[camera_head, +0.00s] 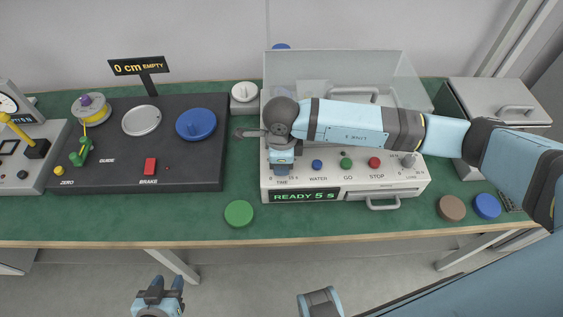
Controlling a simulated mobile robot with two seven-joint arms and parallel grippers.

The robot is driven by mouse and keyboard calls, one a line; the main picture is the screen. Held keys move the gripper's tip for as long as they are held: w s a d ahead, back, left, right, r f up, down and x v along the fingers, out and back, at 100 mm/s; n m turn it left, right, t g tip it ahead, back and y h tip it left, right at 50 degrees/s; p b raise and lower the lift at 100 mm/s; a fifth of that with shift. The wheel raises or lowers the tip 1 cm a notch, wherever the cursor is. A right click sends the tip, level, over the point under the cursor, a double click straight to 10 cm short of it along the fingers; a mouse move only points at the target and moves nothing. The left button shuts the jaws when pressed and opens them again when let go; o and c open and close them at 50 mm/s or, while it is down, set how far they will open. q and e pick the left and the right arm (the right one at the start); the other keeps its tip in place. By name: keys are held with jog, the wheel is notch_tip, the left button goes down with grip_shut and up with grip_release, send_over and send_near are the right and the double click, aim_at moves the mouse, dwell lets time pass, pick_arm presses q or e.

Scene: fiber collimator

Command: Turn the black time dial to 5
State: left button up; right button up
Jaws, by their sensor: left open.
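My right gripper (282,172) points down over the TIME position at the left of this panel and hides the black time dial. I cannot tell whether its fingers touch or grip the dial. The display (305,196) below reads "READY 5 s". My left gripper (165,285) is open and empty, low in front of the bench and apart from the machine.
Blue, green and red buttons (345,163) and a white knob (408,160) sit right of TIME. A clear cover (400,75) stands behind my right arm. A black board (120,170) with a spool is at left. Green bench top lies clear around the green disc (238,213).

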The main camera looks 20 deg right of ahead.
jog(key=shift+m, duration=0.4)
jog(key=o, duration=0.9)
jog(key=shift+r, duration=0.1)
notch_tip(320, 180, up, 14)
jog(key=shift+f+b, duration=0.15)
jog(key=shift+b, duration=0.3)
